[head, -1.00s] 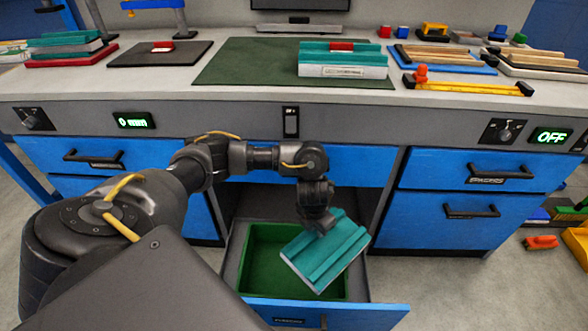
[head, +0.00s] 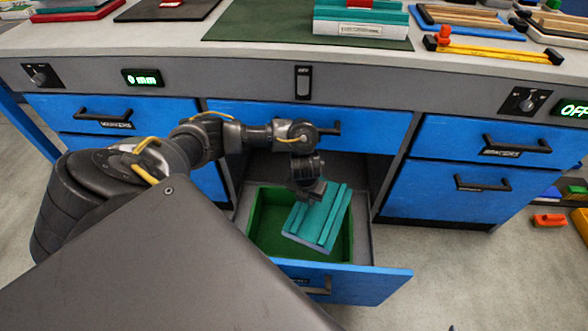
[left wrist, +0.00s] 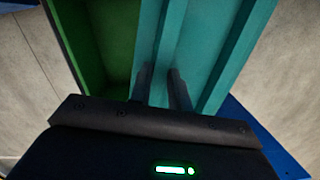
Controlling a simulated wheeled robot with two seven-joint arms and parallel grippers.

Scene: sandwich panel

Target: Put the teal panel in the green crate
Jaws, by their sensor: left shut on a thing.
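The teal panel (head: 318,218) is a ridged slab with a pale lower layer, held tilted over the right part of the green crate. My left gripper (head: 308,190) is shut on one of its ridges; in the left wrist view the two fingers (left wrist: 160,88) pinch a ridge of the panel (left wrist: 205,45). The green crate (head: 258,225) sits in the open lower middle drawer, and its left side shows beside the panel. The crate also shows in the left wrist view (left wrist: 95,45). The panel hides part of the crate. My right gripper is not in view.
The open drawer's blue front (head: 350,284) stands out toward me. The workbench top (head: 180,38) above holds another teal panel (head: 360,14) on a green mat (head: 265,27). Blue closed drawers (head: 470,180) flank the opening.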

